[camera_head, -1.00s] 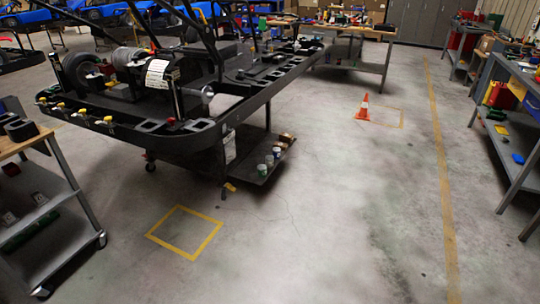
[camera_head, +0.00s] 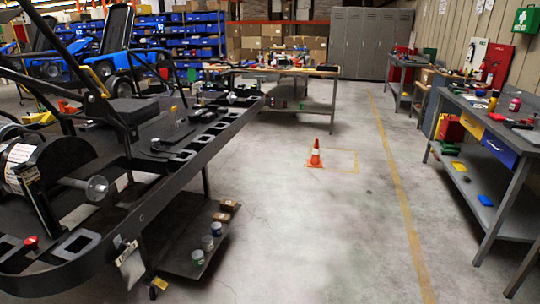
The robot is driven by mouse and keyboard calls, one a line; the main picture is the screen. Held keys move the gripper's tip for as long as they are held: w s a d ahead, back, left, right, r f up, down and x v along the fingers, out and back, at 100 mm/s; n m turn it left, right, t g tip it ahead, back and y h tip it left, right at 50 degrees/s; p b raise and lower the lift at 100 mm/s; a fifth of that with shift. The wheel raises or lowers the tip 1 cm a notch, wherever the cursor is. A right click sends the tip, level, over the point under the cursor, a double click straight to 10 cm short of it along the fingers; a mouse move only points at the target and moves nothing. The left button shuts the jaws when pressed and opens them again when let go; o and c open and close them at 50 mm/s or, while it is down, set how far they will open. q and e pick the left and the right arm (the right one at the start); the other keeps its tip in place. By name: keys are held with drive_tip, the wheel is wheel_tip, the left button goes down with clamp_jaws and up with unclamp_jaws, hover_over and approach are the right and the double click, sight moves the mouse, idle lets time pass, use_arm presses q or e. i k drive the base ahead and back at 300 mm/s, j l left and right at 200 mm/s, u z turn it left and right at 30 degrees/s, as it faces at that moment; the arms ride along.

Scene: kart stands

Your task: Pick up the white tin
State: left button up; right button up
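Three small tins stand in a row on the low dark shelf (camera_head: 180,262) under the kart stand at the left. The nearest is a green tin (camera_head: 197,258). Behind it is a tin that looks pale or bluish (camera_head: 207,243), and then another pale tin (camera_head: 216,229). They are too small to tell for certain which is the white tin. All three look upright. Neither of my grippers is in view.
The black kart frame (camera_head: 130,195) overhangs the shelf. Small brown boxes (camera_head: 225,212) lie behind the tins. An orange cone (camera_head: 315,155) stands on open floor. A workbench (camera_head: 490,130) lines the right.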

sight(207, 241)
drive_tip(key=i+l+u, duration=0.2)
drive_tip(key=i, duration=0.45)
drive_tip(key=i+l+u, duration=0.15)
drive_tip(key=i, duration=0.5)
drive_tip(key=j, duration=0.05)
